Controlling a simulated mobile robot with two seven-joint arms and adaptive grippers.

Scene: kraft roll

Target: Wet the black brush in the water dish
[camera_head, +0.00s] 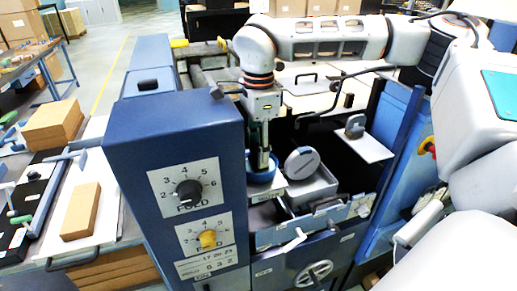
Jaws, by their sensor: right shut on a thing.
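My right gripper (263,143) points straight down inside the machine, beside the blue control cabinet. It is shut on a slim upright thing, probably the brush; its colour and bristles are not clear. Directly below is a small round blue dish (262,177), which looks like the water dish. The lower end of the held thing reaches down to or into the dish; I cannot tell whether it touches water. My left gripper is not in view.
A grey tray with a round grey piece (302,162) stands right of the dish. A white plate (369,146) is farther right. The blue cabinet (180,125) with two dials stands close on the left. Brown blocks (82,210) lie on the left bench.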

